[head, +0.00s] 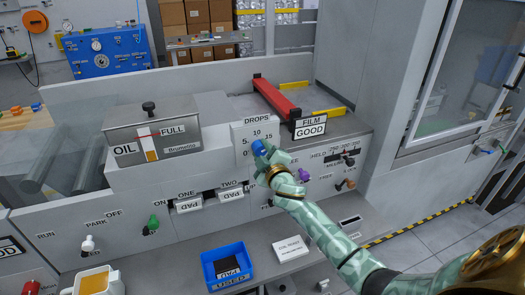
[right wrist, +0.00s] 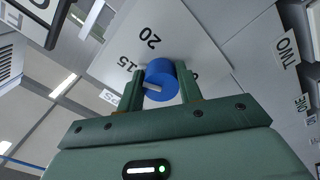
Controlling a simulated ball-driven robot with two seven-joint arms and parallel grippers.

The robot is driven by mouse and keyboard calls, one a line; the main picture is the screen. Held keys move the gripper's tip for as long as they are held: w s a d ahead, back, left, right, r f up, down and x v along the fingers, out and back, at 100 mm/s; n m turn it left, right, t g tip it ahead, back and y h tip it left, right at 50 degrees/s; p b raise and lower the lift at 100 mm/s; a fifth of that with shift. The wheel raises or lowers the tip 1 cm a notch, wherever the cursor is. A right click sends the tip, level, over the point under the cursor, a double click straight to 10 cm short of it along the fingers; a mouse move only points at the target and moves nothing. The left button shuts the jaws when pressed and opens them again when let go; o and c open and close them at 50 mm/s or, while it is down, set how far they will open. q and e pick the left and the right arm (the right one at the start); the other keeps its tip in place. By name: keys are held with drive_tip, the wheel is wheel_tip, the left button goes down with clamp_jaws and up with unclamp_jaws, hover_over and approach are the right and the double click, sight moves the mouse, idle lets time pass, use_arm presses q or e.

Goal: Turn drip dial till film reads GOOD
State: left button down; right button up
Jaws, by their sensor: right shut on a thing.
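The blue drip dial (head: 258,147) sits on the white DROPS plate (head: 243,130), whose numbers 5, 10 and 15 show in the head view. My right gripper (head: 264,155) is at the dial, shut on it. In the right wrist view the two fingers (right wrist: 159,88) stand on either side of the blue dial (right wrist: 161,74). A white mark shows on the dial's face, toward its lower left there; some numbers are partly hidden. The FILM sign (head: 311,127) reads GOOD. My left gripper is not in view.
The oil tank (head: 150,133) stands left of the dial. Below are two PAD slots (head: 190,205), a blue USED tray (head: 240,249) and a white box (head: 291,248).

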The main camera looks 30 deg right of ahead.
drive_tip(key=shift+n, duration=0.8)
drive_tip(key=o, duration=1)
drive_tip(key=p+v, duration=0.2)
drive_tip(key=v, duration=1.4)
drive_tip(key=shift+s, duration=0.25)
